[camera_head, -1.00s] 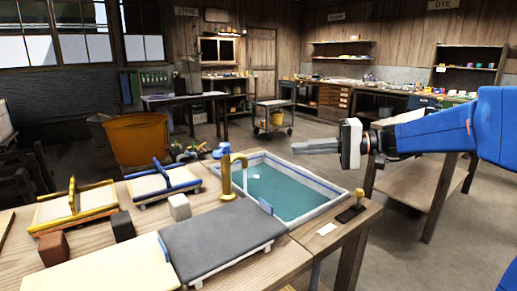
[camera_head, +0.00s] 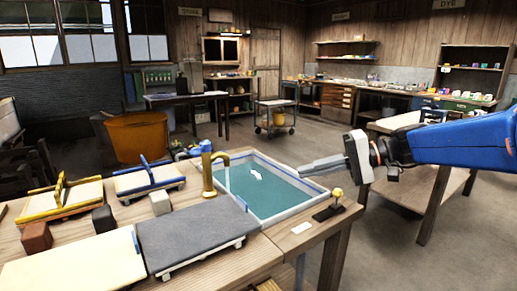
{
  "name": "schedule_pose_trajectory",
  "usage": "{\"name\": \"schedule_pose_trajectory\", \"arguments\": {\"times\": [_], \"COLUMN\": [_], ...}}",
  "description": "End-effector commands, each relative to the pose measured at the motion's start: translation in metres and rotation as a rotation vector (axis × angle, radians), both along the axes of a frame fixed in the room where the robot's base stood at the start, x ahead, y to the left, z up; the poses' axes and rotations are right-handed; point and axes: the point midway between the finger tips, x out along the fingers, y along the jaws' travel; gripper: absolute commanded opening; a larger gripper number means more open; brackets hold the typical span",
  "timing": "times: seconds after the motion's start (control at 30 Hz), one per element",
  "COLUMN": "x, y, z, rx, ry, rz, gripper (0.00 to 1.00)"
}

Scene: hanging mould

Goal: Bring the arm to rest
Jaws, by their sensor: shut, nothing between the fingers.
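My gripper (camera_head: 318,166) is shut and empty. It hangs in the air above the right rim of the basin, its fingers pointing left, clear of the things on the table as far as I can tell. My blue arm reaches in from the right edge of the picture. The basin (camera_head: 285,217) of teal water has a pale rim and a small white patch in the water.
The wooden table (camera_head: 245,265) holds a grey board (camera_head: 195,232), a cream board (camera_head: 75,262), a yellow-framed mould (camera_head: 62,197), a blue-framed mould (camera_head: 147,179), a brass tap (camera_head: 208,175) and a yellow-knobbed lever (camera_head: 337,193). A bench (camera_head: 425,190) stands behind my arm.

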Motion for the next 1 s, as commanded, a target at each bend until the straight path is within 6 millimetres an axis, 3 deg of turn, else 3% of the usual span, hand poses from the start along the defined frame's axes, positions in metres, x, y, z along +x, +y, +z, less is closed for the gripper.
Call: {"name": "schedule_pose_trajectory", "arguments": {"times": [0.17, 0.37, 0.7, 1.0], "x": [-0.034, -0.090, -0.174, -0.216], "y": [0.001, -0.011, -0.072, -0.136], "z": [-0.025, -0.073, -0.152, -0.189], "rx": [-0.128, -0.365, -0.808, -1.116], "ry": [0.024, 0.046, -0.012, -0.154], "rz": [0.001, -0.018, -0.099, -0.187], "gripper": [0.00, 0.00, 0.00, 0.00]}}
